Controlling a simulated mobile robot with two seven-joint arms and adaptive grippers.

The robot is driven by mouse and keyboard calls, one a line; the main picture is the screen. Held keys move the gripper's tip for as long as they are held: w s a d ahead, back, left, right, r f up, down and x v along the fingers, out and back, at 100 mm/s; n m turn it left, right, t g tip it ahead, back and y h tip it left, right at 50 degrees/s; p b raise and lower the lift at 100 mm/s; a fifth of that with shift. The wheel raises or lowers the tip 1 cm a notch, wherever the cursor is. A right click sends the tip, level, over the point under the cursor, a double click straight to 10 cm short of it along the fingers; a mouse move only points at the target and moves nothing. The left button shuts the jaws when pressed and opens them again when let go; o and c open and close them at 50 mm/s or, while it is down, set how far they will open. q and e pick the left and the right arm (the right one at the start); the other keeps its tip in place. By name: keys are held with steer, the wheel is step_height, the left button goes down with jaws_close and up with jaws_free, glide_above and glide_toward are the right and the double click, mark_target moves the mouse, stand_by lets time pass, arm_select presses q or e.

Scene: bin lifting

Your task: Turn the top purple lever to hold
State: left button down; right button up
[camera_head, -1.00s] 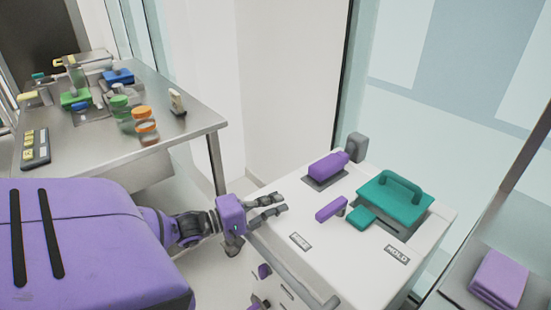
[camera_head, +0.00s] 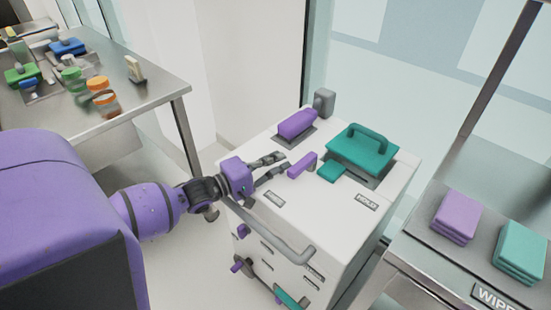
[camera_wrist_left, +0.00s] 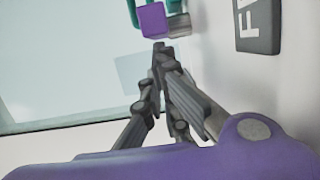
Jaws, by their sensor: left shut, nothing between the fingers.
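The top purple lever (camera_head: 301,165) is a short purple bar on top of the white cart (camera_head: 318,215). It lies between a dark label plate (camera_head: 274,198) and the "HOLD" plate (camera_head: 367,202). My left gripper (camera_head: 280,166) is just left of the lever, low over the cart top, with its fingertips towards it. In the left wrist view the fingers (camera_wrist_left: 160,46) meet at the tips with nothing between them, and the purple lever (camera_wrist_left: 152,20) shows just beyond them. I cannot tell whether they touch. A plate starting with "F" (camera_wrist_left: 257,22) also shows there. My right gripper is out of view.
A grey rail (camera_head: 270,232) runs along the cart's near edge. Folded purple (camera_head: 456,215) and teal cloths (camera_head: 521,248) lie at right.

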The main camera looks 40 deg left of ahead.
arm_select(q)
steer(key=shift+s+d+r+n+y+p, duration=0.2)
steer(key=shift+n+y+p, duration=0.15)
steer(key=shift+p, duration=0.3)
steer(key=shift+f+y, duration=0.1)
steer(key=shift+y, duration=0.15)
